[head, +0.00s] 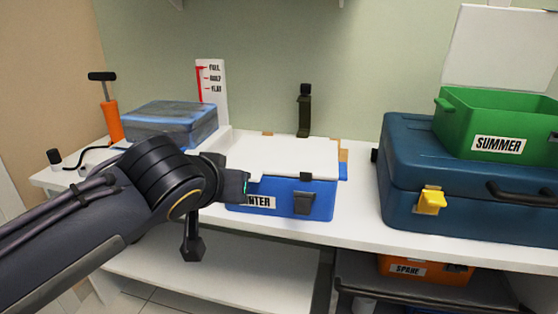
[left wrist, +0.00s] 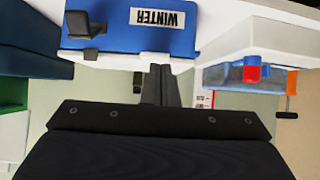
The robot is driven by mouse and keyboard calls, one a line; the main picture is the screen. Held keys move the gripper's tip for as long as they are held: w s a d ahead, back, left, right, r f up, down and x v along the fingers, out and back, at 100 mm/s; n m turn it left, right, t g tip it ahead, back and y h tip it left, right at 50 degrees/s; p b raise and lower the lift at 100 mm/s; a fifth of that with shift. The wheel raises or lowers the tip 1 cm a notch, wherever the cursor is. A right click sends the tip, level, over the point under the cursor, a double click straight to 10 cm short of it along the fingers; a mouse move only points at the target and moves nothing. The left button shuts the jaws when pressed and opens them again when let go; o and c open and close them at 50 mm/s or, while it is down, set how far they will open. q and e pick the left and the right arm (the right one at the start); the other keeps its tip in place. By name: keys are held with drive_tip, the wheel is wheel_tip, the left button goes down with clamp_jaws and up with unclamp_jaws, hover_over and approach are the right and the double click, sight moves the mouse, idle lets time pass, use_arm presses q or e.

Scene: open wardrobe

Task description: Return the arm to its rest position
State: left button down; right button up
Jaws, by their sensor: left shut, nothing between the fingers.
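My left arm comes in from the left in the head view. Its gripper (head: 245,184) is in front of the left part of the blue WINTER box (head: 268,193) and covers part of its label. In the left wrist view, the left gripper's fingers (left wrist: 157,84) are together and empty, pointing toward the blue WINTER box (left wrist: 190,38). That view is upside down. I cannot tell whether the fingers touch the box. My right gripper is in neither view.
A clear box with blue edges (head: 170,118) and an orange pump (head: 110,118) stand at left on the white shelf (head: 355,215). A dark blue suitcase (head: 400,175) carries a green SUMMER bin (head: 465,125) at right. An orange SPARE box (head: 450,277) is below.

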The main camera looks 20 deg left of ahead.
use_arm(q)
drive_tip(key=s+d+f+g+h, duration=0.1)
drive_tip(key=s+f+g+h, duration=0.4)
drive_tip(key=s+f, duration=1.45)
wheel_tip(320, 180, up, 31)
drive_tip(key=w+p, duration=0.1)
drive_tip(key=p, duration=3.2)
drive_tip(key=shift+w+d+r, duration=0.15)
drive_tip(key=shift+w+d, duration=0.2)
drive_tip(key=shift+d, duration=0.1)
drive_tip(key=shift+w+d, duration=0.1)
drive_tip(key=shift+d, duration=0.05)
